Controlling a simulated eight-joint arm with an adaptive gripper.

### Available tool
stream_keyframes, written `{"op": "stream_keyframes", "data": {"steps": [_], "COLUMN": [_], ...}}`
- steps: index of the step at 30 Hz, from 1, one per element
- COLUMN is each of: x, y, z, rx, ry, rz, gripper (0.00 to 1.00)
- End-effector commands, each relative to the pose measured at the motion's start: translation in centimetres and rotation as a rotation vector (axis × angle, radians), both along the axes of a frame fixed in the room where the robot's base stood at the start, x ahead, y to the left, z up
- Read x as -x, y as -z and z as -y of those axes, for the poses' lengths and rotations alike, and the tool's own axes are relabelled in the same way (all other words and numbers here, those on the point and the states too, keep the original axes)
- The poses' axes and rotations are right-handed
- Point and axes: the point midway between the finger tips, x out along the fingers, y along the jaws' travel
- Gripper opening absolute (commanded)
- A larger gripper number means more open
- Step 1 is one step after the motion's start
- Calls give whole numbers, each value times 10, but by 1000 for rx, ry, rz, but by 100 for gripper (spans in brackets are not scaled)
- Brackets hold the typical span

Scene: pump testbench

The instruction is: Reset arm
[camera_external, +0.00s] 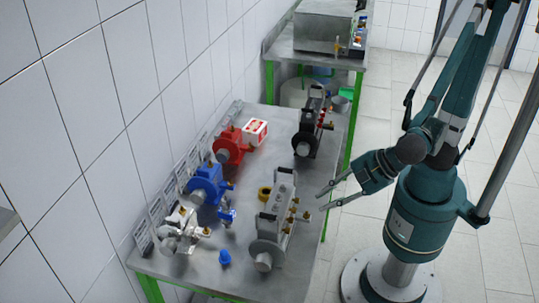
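My teal arm stands on the floor at the right of the table. My gripper (327,195) points left at the table's right edge, its two thin fingers spread apart. It is open and nothing shows between the fingers. The grey pump unit (276,222) with brass fittings stands just left of the fingertips. I cannot tell whether the gripper is touching it, but it appears apart.
The steel table (230,272) holds a blue pump (208,185), a red pump (232,148), a silver pump (180,230), a black unit (308,128), a red-white box (255,131), a yellow ring (264,193) and a blue cap (225,257). A tiled wall (100,110) bounds the left.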

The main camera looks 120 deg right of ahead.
Motion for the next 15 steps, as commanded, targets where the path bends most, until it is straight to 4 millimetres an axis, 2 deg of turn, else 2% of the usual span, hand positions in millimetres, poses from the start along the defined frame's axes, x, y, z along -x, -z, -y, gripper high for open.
{"op": "stream_keyframes", "data": {"steps": [15], "x": [54], "y": [-15], "z": [6], "rx": [-249], "ry": [-6], "rz": [-19], "gripper": [18]}}
